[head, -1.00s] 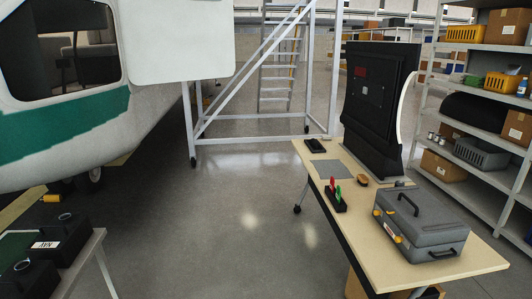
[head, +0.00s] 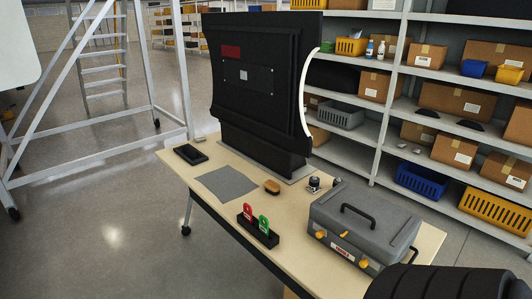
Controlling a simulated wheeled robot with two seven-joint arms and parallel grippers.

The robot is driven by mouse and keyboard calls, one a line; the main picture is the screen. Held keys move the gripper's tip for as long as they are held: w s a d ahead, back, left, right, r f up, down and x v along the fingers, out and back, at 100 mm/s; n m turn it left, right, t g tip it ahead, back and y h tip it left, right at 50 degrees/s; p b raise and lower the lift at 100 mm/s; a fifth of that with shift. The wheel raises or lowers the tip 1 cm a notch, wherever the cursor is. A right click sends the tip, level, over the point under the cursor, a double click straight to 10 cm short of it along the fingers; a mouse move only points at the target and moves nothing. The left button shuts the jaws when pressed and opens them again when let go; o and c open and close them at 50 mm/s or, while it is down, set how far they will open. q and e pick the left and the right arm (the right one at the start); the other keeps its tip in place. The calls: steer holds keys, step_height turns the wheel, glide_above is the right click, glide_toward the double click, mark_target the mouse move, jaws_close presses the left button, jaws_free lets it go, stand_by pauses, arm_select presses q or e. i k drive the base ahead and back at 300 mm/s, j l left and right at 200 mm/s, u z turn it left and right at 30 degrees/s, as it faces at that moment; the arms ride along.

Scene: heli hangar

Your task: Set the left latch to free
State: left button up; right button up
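A grey case (head: 372,215) with a black handle on its lid stands shut on the right part of the table. Two yellow-orange latches show on its front face: a left one (head: 320,234) and a right one (head: 364,264). Their exact setting is too small to read. A black upright panel (head: 275,100) stands behind on a flat base, with a red label and a small grey square plate (head: 243,76). I cannot tell from the view which latch the task names. Neither gripper is in view.
The table (head: 290,263) also bears a grey mat (head: 227,182), a black tray (head: 190,153), a brush (head: 272,187) and a black holder with red and green tags (head: 257,232). Shelves (head: 385,130) stand behind. A ladder stand (head: 95,120) is at left; floor is clear at front left.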

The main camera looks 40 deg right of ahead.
mark_target(319, 234)
steer(key=i+z, duration=0.45)
steer(key=i+j+z, duration=0.2)
steer(key=z, duration=0.25)
steer(key=i+j+z, duration=0.25)
steer(key=z, duration=0.2)
steer(key=i+j+z, duration=0.25)
steer(key=j+z, duration=0.15)
steer(key=i+j+z, duration=0.15)
steer(key=j+z, duration=0.3)
steer(key=i+j+z, duration=0.1)
steer(key=j+z, duration=0.8)
steer(key=i+j+z, duration=0.2)
steer(key=z, duration=0.15)
steer(key=i+j+z, duration=0.15)
steer(key=j+z, duration=0.15)
steer(key=i+j+z, duration=0.1)
steer(key=j+z, duration=0.25)
